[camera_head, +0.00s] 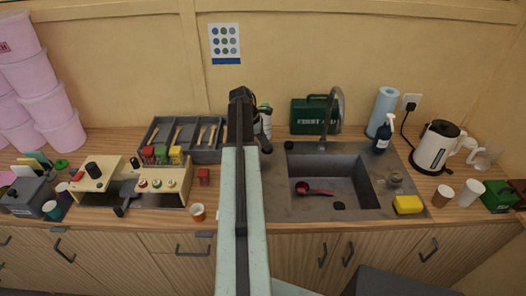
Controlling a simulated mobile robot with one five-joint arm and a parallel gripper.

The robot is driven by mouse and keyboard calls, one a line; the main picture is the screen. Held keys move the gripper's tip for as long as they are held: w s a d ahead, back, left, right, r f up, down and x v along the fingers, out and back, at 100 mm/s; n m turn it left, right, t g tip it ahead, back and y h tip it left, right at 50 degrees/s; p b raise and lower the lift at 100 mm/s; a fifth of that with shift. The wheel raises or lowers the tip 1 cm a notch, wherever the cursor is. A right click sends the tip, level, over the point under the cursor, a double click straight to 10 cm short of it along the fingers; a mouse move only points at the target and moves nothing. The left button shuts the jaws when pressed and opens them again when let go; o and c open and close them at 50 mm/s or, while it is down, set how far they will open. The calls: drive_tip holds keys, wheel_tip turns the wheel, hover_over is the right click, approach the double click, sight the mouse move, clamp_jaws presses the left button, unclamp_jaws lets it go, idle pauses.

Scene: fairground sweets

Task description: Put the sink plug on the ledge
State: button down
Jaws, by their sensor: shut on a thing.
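My gripper (266,139) points down just left of the sink's back left corner, partly hidden by my own arm. It is shut on a small dark thing at its tips, which I take to be the sink plug (267,149), though little of its shape shows. The grey sink (281,205) is set into the wooden counter, with a flat ledge (371,149) behind its basin. A small black disc (288,145) lies at the back left of the sink. A dark round spot (339,205) shows low in the basin; I cannot tell whether it is the drain.
A pink scoop (318,191) lies in the basin. The tap (332,115) and green first aid box (305,115) stand behind it. A spray bottle (383,136), yellow sponge (408,204) and kettle (435,148) are right. A grey cutlery tray (205,156) is left.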

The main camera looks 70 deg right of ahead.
drive_tip(key=shift+w+d, duration=0.2)
drive_tip(key=shift+d, duration=0.05)
wheel_tip(320, 180, down, 4)
drive_tip(key=b, duration=0.4)
drive_tip(key=shift+w, duration=0.1)
drive_tip(key=shift+r, duration=0.25)
drive_tip(key=shift+f, duration=0.2)
drive_tip(key=c, duration=1.9)
unclamp_jaws()
drive_tip(key=shift+f, duration=0.1)
drive_tip(key=shift+c, duration=0.2)
drive_tip(key=o, duration=0.4)
